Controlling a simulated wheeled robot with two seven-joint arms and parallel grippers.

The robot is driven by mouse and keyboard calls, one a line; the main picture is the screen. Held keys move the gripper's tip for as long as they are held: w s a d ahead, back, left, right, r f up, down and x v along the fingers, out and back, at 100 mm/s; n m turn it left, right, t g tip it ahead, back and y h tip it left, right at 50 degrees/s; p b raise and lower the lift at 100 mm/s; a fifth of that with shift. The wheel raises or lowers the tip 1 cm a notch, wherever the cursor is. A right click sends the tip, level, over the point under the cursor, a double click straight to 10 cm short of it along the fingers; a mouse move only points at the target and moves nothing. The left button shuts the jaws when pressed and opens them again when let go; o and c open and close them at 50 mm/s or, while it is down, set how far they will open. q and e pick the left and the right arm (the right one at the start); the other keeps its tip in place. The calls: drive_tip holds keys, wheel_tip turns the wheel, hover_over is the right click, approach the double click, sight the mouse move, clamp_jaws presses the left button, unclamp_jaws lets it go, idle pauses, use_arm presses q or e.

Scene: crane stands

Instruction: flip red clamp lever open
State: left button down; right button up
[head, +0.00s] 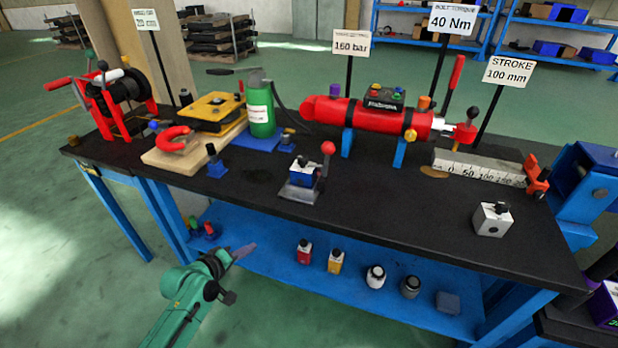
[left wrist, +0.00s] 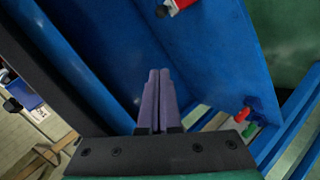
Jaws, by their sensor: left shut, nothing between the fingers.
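A small clamp (head: 300,192) with a grey base sits on the black bench top near its front edge, with a blue block at it. Its lever stands upright and ends in a red ball knob (head: 328,147). My left gripper (head: 248,250) is below and in front of the bench's front edge, left of the clamp and apart from it. Its two purple fingers are together with nothing between them, as the left wrist view (left wrist: 158,95) also shows. The clamp lever cannot be made out in the wrist view. My right gripper is not in view.
The black bench top (head: 400,215) overhangs a blue lower shelf (head: 280,275) with several small bottles. A blue part with a black knob (head: 216,160) stands left of the clamp. A red cylinder (head: 370,115) lies behind. A white block (head: 492,219) stands at right.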

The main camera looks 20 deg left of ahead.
sight(326, 160)
use_arm(q)
drive_tip(key=d+r+h, duration=0.1)
drive_tip(key=d+r, duration=0.1)
drive_tip(key=r, duration=0.2)
drive_tip(key=d+r+t+h+b, duration=0.1)
drive_tip(key=d+r, duration=0.1)
drive_tip(key=r, duration=0.2)
drive_tip(key=d+r+h+b, duration=0.1)
drive_tip(key=d+r, duration=0.1)
drive_tip(key=r, duration=0.2)
drive_tip(key=shift+w+d+r+t, duration=0.3)
drive_tip(key=shift+w+r+t, duration=0.05)
drive_tip(key=shift+t, duration=0.05)
wheel_tip(326, 160, up, 12)
drive_tip(key=w+n+t+h, duration=0.1)
drive_tip(key=n+t+h, duration=0.1)
drive_tip(key=n+t, duration=0.1)
drive_tip(key=shift+w+a+f+n+t+h, duration=0.15)
drive_tip(key=shift+a+f+n+t+h, duration=0.15)
drive_tip(key=shift+n, duration=0.6)
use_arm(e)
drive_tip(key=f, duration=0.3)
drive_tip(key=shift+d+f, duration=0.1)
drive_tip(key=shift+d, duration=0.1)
use_arm(q)
drive_tip(key=shift+w+r, duration=0.1)
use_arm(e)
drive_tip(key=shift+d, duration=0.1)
